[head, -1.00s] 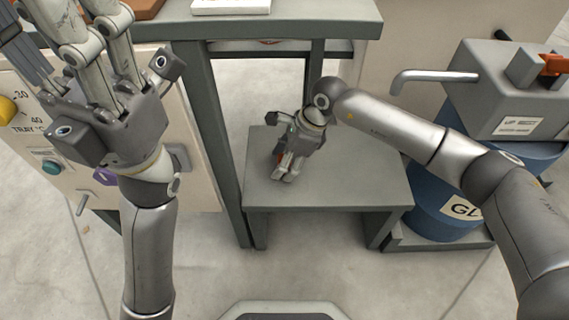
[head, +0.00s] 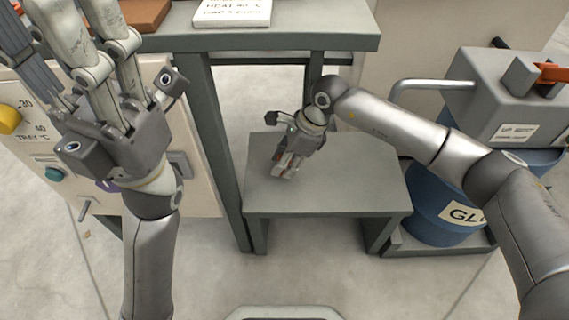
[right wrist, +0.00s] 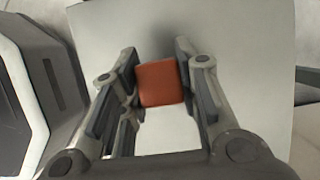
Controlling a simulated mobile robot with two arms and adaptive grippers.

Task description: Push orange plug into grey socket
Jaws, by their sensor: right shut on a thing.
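My right gripper (head: 285,170) is above the low grey table, pointing down, and is shut on an orange block, the plug. In the right wrist view the orange plug (right wrist: 161,83) sits between the two fingers of the right gripper (right wrist: 160,85). In the head view the fingers hide most of the plug. I cannot make out the grey socket in either view. My left gripper (head: 90,60) is raised at the upper left, in front of the panel, with its fingertips cut off by the frame edge. No held thing shows in it.
The low grey table (head: 350,185) is otherwise bare. A taller grey bench (head: 320,25) with a white sign (head: 232,12) stands behind. A blue drum (head: 440,205) with a grey unit (head: 500,95) is at the right. A control panel (head: 35,150) is at the left.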

